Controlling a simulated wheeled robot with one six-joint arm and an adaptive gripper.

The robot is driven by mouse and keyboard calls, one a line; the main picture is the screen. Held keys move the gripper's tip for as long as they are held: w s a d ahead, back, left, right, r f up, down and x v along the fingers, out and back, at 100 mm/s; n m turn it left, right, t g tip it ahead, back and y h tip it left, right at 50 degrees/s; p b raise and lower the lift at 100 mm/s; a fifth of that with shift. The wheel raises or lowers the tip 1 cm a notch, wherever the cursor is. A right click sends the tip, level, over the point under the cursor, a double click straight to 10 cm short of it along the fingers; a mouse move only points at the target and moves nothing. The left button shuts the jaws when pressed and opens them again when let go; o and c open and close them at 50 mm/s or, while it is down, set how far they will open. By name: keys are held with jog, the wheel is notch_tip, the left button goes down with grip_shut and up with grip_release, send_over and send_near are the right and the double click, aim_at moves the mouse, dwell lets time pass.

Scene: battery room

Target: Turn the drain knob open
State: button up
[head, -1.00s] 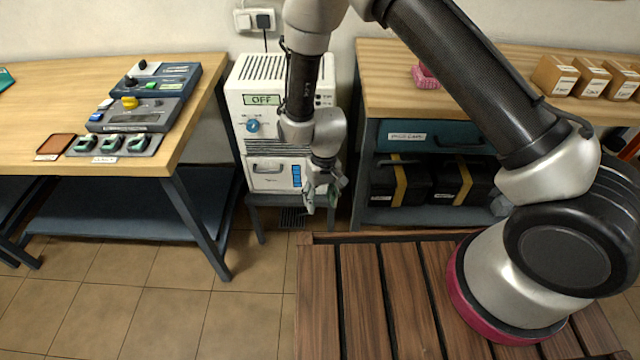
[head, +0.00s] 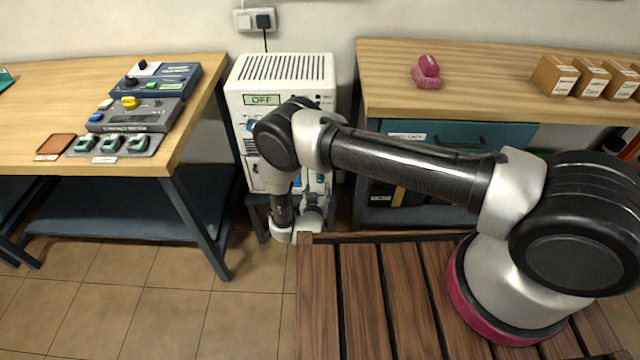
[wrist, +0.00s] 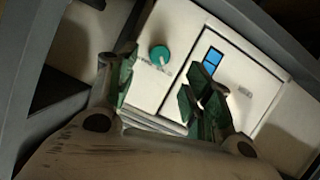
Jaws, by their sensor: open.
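The teal round drain knob (wrist: 160,54) shows in the wrist view on the white front of the machine, with a pale pointer mark and small lettering beside it. A blue window (wrist: 212,61) is on the panel to its right. My gripper (wrist: 161,82) is open and empty, with its green-padded fingers to either side of and below the knob in that picture. The knob appears ahead of the fingertips, though the exact gap is unclear. In the head view the white machine (head: 285,72) reads OFF, and my arm hides much of its lower front.
The left bench (head: 45,95) carries control boxes and a brown tray. The right bench (head: 480,70) holds a pink object (head: 427,72) and several cardboard boxes. Both benches stand close beside the machine. The tiled floor (head: 150,310) at the front left is clear.

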aim_at(320, 181)
jog(key=x, duration=0.7)
jog(key=shift+w, duration=0.2)
jog(key=shift+c, duration=0.4)
jog(key=c, duration=0.9)
